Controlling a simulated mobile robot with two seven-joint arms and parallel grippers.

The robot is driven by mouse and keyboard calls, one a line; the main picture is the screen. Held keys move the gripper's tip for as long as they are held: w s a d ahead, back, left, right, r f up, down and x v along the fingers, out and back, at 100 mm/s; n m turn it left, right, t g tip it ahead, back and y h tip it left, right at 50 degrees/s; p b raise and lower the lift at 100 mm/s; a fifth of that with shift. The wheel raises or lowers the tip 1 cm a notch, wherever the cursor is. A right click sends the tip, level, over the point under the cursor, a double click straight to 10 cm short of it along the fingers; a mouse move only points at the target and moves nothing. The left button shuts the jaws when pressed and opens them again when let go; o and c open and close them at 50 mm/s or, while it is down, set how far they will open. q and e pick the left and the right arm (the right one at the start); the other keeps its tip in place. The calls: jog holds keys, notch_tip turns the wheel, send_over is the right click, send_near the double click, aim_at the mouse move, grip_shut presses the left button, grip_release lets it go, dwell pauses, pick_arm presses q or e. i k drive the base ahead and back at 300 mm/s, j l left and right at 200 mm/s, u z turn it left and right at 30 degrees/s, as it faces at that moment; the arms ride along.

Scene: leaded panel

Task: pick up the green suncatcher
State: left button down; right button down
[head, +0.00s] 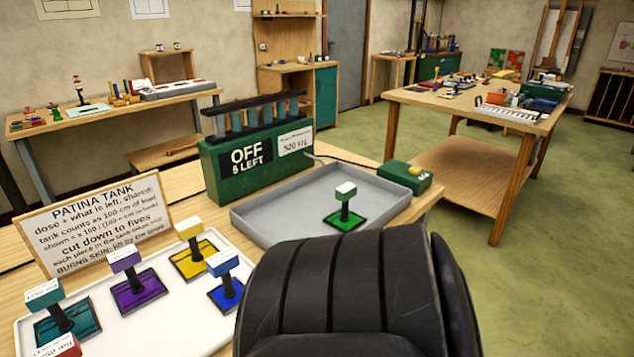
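The green suncatcher (350,222) stands upright in the grey tray (262,226), towards the tray's front right. It is a flat green pane in a dark frame, with a dark stem and a white-topped green block above it. Nothing holds it. A large black ribbed part of my own arm fills the bottom middle, just in front of the tray, and hides part of the table. No fingertips of my left or right gripper show.
A small green box (405,177) is at right. A white tray (160,320) holds teal, purple, yellow and blue suncatchers. A PATINA TANK sign (103,220) stands behind it.

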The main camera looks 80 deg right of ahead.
aim_at(343, 220)
jog(key=l+z, duration=0.1)
jog(key=z, duration=2.7)
